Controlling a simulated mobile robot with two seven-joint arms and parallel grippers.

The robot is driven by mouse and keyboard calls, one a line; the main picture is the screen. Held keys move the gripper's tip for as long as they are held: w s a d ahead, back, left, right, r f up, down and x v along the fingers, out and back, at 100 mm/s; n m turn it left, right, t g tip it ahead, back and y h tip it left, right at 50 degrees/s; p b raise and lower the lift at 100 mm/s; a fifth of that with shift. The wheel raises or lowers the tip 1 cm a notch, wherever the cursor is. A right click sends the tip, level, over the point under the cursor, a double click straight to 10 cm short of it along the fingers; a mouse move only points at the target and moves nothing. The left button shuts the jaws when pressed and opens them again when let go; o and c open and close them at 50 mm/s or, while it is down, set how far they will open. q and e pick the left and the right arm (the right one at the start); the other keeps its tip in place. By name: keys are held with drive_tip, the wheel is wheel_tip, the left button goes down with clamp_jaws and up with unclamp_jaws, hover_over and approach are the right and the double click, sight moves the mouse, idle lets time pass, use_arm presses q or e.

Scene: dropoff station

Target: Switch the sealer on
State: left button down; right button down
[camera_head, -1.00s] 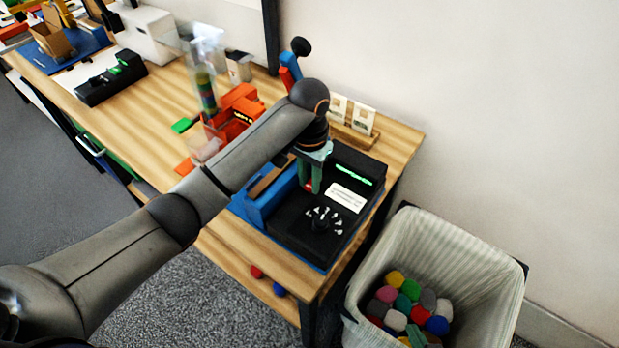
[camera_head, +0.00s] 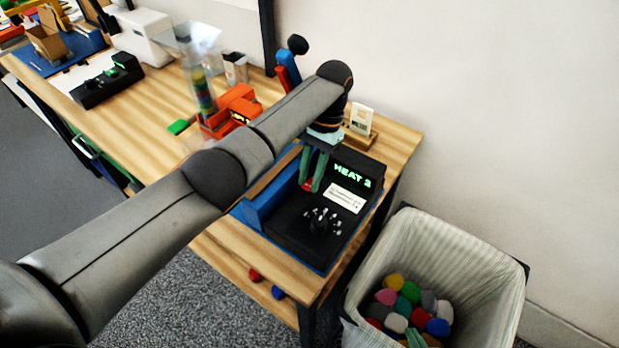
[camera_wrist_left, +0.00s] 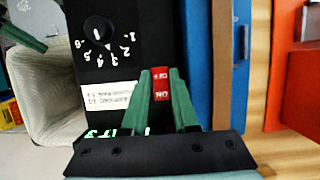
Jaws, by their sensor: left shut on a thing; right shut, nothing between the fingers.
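The sealer (camera_head: 290,228) is a black box with a blue side at the table's right end. Its display (camera_head: 352,176) is lit green and reads HEAT with a digit after it. My left gripper (camera_head: 309,187) is down on the sealer's top. In the left wrist view, its green fingertips (camera_wrist_left: 161,78) stand on either side of the red ON/OFF rocker switch (camera_wrist_left: 159,80), shut on it. The numbered dial (camera_wrist_left: 98,30) is beside it.
A lined bin (camera_head: 455,250) with several coloured pieces stands right of the table. An orange device (camera_head: 238,104) and a card holder (camera_head: 360,138) stand near the sealer. A black box (camera_head: 108,82) stands farther left. Bare tabletop (camera_head: 150,108) lies between.

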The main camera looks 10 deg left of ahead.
use_arm(q)
drive_tip(key=shift+r, duration=0.1)
use_arm(e)
drive_tip(key=shift+f, duration=0.1)
use_arm(q)
drive_tip(key=c, duration=1)
unclamp_jaws()
drive_tip(key=shift+o, duration=0.2)
